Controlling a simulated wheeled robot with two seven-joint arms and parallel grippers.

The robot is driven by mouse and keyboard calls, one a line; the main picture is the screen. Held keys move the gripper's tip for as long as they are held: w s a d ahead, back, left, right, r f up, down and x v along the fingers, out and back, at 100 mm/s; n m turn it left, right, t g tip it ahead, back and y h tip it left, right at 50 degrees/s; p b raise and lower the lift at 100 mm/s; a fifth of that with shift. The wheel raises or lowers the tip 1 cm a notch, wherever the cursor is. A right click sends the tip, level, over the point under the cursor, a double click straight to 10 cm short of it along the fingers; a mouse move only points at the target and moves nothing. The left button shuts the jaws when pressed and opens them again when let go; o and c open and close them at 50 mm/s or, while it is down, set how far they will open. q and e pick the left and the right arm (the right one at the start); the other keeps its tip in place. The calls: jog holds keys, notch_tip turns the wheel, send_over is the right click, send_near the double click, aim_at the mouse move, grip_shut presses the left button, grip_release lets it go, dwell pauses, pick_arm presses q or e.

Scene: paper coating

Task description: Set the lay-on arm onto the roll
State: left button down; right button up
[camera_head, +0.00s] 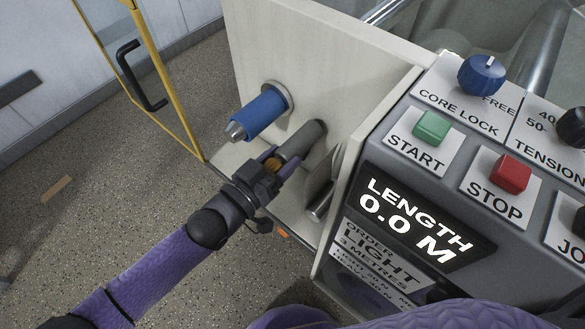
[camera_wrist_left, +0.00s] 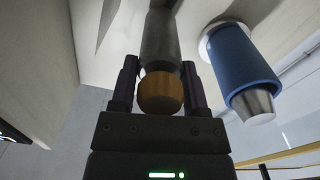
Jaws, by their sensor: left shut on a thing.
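A grey-green roller (camera_head: 303,138) sticks out from the pale machine panel; I take it for part of the lay-on arm. Its outer end carries an orange-brown knob (camera_wrist_left: 160,93). My left gripper (camera_head: 273,166) is shut on this knob, with one finger on each side in the left wrist view (camera_wrist_left: 160,85). A blue roll (camera_head: 260,114) on a metal-tipped shaft sticks out of the same panel, up and left of the grey roller. In the head view a gap shows between the two. My right gripper is not in view.
A metal bar (camera_head: 320,198) stands below the grey roller, close to the panel's edge. The control console (camera_head: 420,190) with its buttons and LENGTH display fills the right side. A yellow-framed door (camera_head: 158,80) with a black handle stands at left. Open floor lies at lower left.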

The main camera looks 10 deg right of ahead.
pick_arm(q)
jog(key=w+a+n, duration=0.1)
jog(key=w+a+n+b, duration=0.1)
jog(key=w+n, duration=0.1)
jog(key=shift+w+a+r+b, duration=0.1)
jog(key=shift+w+a+b, duration=0.15)
jog(key=shift+a+b, duration=0.1)
jog(key=c, duration=0.5)
grip_release()
jog(key=shift+o, duration=1.4)
